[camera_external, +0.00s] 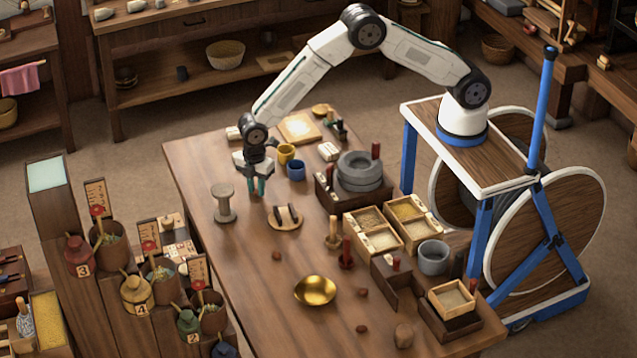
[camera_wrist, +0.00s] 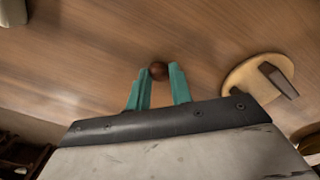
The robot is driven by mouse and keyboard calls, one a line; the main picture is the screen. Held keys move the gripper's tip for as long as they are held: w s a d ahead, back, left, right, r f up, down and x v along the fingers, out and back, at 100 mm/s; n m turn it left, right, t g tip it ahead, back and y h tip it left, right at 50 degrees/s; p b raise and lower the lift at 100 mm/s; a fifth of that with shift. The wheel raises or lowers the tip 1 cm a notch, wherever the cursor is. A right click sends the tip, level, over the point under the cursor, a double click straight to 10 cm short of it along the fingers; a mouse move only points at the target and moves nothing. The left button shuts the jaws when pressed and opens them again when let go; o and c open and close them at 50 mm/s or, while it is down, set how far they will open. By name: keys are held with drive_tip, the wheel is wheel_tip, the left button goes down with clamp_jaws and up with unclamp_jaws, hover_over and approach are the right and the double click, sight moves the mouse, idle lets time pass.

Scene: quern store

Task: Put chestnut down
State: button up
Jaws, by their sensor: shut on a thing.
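A small brown chestnut (camera_wrist: 159,71) sits between the teal fingertips of my gripper (camera_wrist: 160,80) in the wrist view. My gripper (camera_external: 258,190) is shut on it. In the external view the gripper points down, low over the left part of the wooden table (camera_external: 215,245), between a spool-shaped stand and a round wooden board. The held chestnut is too small or hidden to make out there. I cannot tell whether it touches the table. Other loose chestnuts lie on the table, one (camera_external: 276,256) in front of the board and one (camera_external: 362,292) beside the brass bowl.
The round board (camera_external: 285,224) with upright dark pieces is just right of my gripper; it also shows in the wrist view (camera_wrist: 240,80). The grey spool-shaped stand (camera_external: 224,203) is left. Yellow (camera_external: 286,154) and blue cups (camera_external: 296,171) stand behind. A brass bowl (camera_external: 315,291) lies nearer the camera.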

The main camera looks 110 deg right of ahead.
wheel_tip(320, 180, up, 10)
drive_tip(key=shift+f, duration=0.2)
drive_tip(key=n, duration=1.1)
approach(315, 296)
drive_tip(key=shift+f, duration=2.85)
drive_tip(key=o, duration=1)
drive_tip(key=shift+o, duration=0.2)
